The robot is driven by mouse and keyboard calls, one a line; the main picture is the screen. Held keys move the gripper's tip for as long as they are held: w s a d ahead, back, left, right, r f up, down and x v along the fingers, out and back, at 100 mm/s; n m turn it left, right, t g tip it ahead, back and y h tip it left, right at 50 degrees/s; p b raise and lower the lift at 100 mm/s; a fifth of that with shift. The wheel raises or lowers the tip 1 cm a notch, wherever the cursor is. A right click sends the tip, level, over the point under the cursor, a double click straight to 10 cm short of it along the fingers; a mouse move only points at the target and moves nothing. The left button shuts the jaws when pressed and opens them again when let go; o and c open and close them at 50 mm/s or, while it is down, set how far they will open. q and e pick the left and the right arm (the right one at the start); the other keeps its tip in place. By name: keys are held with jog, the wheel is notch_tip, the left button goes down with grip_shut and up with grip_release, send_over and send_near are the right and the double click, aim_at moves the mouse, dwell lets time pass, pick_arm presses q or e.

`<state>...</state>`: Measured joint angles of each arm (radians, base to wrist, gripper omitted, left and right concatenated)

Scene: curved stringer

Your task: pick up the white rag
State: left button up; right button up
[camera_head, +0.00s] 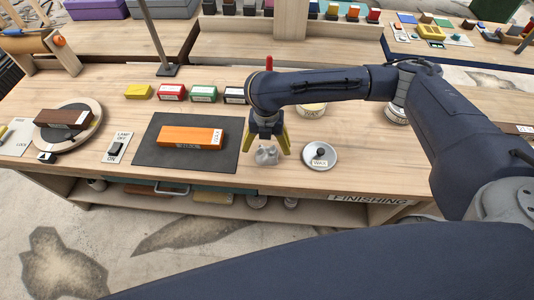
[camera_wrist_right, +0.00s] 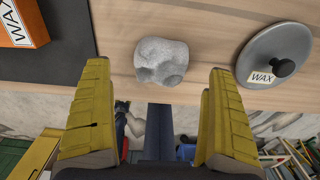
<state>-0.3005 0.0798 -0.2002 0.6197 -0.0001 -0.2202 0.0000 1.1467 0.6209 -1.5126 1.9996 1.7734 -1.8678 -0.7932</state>
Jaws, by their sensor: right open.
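The white rag (camera_head: 267,155) is a small crumpled greyish-white lump on the wooden workbench, between the dark mat and the round wax lid. In the right wrist view the rag (camera_wrist_right: 161,61) lies ahead of the fingertips, roughly centred between them. My right gripper (camera_head: 268,142) is open above the rag, with its yellow fingers spread to either side in the head view. The same gripper (camera_wrist_right: 155,90) shows empty in the right wrist view. Whether a fingertip touches the rag or the bench I cannot tell. My left gripper is not in view.
The lid marked WAX (camera_head: 320,156) sits close right of the rag. An orange block (camera_head: 190,136) lies on the dark mat (camera_head: 150,157) to the left. Several coloured blocks (camera_head: 172,92) line the bench behind. The bench's front edge is close to the rag.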

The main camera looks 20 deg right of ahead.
aim_at(267, 150)
jog(key=shift+f, duration=1.85)
jog(key=shift+d, duration=0.1)
jog(key=c, duration=1.3)
